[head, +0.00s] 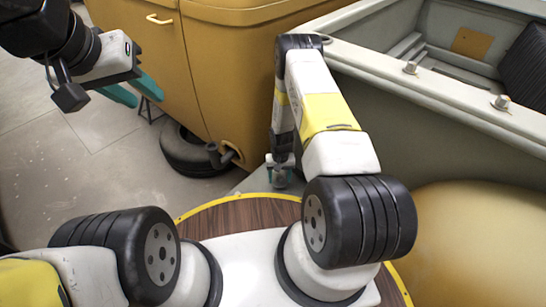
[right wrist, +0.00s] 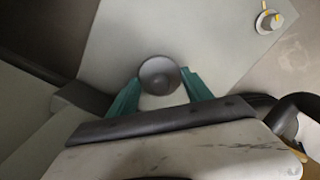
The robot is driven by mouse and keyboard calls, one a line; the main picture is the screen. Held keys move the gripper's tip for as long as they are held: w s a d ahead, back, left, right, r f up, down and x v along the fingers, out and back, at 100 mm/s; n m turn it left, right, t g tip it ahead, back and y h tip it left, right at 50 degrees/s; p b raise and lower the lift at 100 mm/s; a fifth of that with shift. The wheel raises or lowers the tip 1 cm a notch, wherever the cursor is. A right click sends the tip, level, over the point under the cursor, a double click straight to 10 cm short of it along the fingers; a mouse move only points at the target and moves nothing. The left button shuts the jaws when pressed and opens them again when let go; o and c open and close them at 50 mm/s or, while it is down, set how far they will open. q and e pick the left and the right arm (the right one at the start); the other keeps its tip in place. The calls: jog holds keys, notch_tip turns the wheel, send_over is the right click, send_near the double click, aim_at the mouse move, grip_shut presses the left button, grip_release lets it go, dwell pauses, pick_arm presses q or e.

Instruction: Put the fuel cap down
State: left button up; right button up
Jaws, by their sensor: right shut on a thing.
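The fuel cap, a round dark grey disc (right wrist: 158,75), is between the teal fingers of my right gripper (right wrist: 160,90) in the right wrist view. The gripper is shut on it. In the head view my right gripper (head: 280,168) is small and low beyond the round wooden top, partly hidden by its own arm; the cap there is too small to make out surely. My left gripper (head: 134,92) is open and empty at the upper left, its teal fingers apart, in front of the orange vehicle body.
A round wooden top (head: 235,212) with a yellow rim lies in front of me. An orange vehicle shell (head: 225,75) and a grey open shell (head: 410,130) stand beyond. A black tyre (head: 182,152) is on the floor. A knob (right wrist: 268,21) shows in the right wrist view.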

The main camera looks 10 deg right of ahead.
jog(key=shift+s+f, duration=0.15)
jog(key=shift+f, duration=1.15)
jog(key=shift+f, duration=0.1)
jog(key=o, duration=1.3)
